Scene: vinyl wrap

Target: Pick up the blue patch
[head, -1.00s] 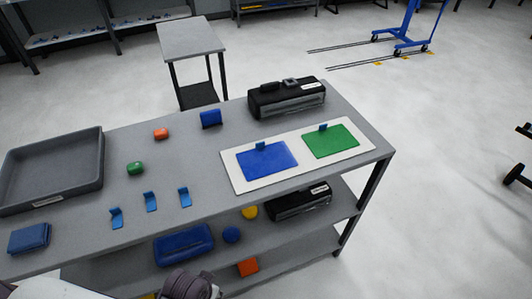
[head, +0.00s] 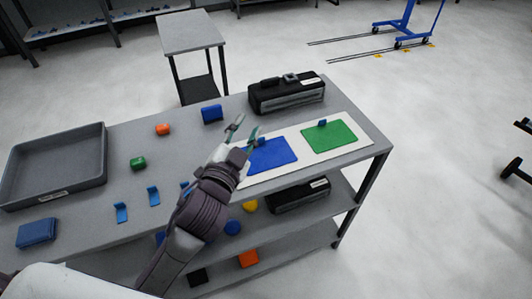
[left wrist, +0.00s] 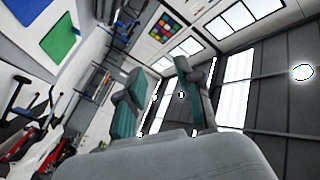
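The blue patch (head: 272,155) lies flat on the white board (head: 306,151) on the table, with a small blue tab standing at its back edge. It also shows in the left wrist view (left wrist: 26,11). The green patch (head: 328,137) lies to its right on the same board, and in the left wrist view (left wrist: 61,42). My left gripper (head: 246,130) is open and empty, above the board's left end beside the blue patch. My left arm hides part of the board's left edge. In the left wrist view its two fingers (left wrist: 160,95) stand apart. My right gripper is not in view.
A black toolbox (head: 287,97) stands behind the board. A lower shelf holds more items.

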